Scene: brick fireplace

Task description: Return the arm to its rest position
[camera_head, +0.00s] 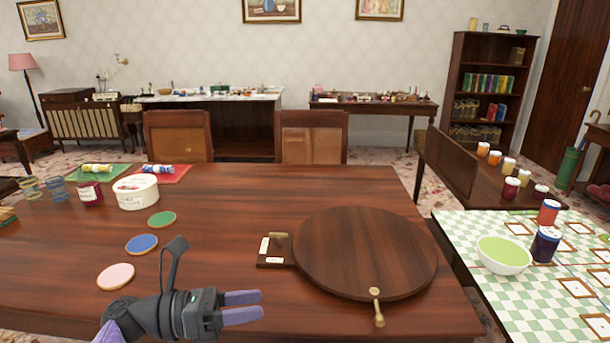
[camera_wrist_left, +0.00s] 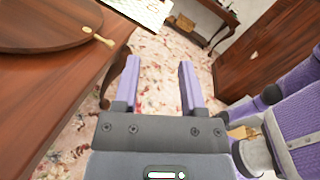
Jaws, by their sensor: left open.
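My left gripper (camera_head: 243,307) comes in from the lower left of the head view, low over the near part of the brown table (camera_head: 240,215). Its two purple fingers point right and are apart, with nothing between them. In the left wrist view the open fingers (camera_wrist_left: 160,88) point out past the table edge, over the patterned floor. The round wooden board (camera_head: 365,250) lies to the right of the gripper, apart from it. My right gripper is not in the head view; purple arm parts show at the right of the left wrist view.
Pink (camera_head: 116,276), blue (camera_head: 142,244) and green (camera_head: 162,219) discs lie left on the table. A white tub (camera_head: 136,191) and jars stand behind them. A brass handle (camera_head: 377,307) sits at the board's near edge. A checkered table (camera_head: 530,285) with a bowl (camera_head: 503,254) stands right.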

